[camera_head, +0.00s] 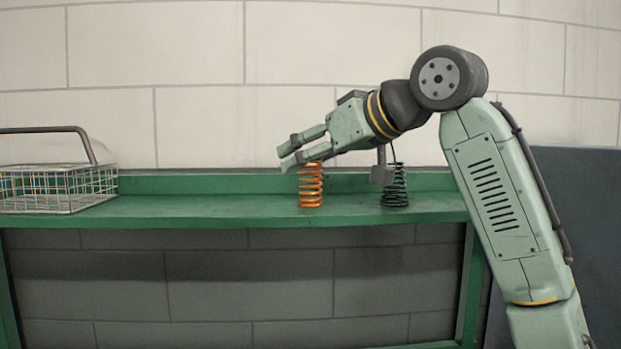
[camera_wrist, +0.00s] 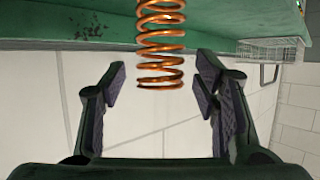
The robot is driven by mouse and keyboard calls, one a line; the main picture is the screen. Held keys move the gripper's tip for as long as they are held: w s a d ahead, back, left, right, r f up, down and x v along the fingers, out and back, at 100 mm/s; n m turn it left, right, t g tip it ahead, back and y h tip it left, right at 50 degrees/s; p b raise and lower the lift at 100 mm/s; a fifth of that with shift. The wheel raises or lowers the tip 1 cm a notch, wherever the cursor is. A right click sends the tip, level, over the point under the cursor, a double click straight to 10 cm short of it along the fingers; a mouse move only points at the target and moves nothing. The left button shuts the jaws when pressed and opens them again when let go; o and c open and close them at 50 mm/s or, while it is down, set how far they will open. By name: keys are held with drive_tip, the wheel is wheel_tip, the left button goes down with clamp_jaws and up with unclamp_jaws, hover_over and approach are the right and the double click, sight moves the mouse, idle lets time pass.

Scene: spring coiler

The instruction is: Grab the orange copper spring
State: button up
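The orange copper spring (camera_head: 310,186) stands upright on the green shelf (camera_head: 240,208). In the wrist view the orange spring (camera_wrist: 160,45) hangs in from the top edge, its near end between the line of the two fingers. My gripper (camera_head: 288,155) is at the top of the spring in the head view, pointing left and slightly down. In the wrist view my gripper (camera_wrist: 160,82) is open, with a finger on each side of the spring and a gap on both sides. Neither finger visibly touches it.
A dark spring (camera_head: 395,187) stands on the shelf to the right, under my wrist. A wire basket (camera_head: 60,188) with a raised handle sits at the shelf's left end; it also shows in the wrist view (camera_wrist: 272,50). The shelf between basket and orange spring is clear. A wall stands behind.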

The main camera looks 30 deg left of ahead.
clamp_jaws()
idle(0.5)
drive_tip(key=shift+r, duration=0.1)
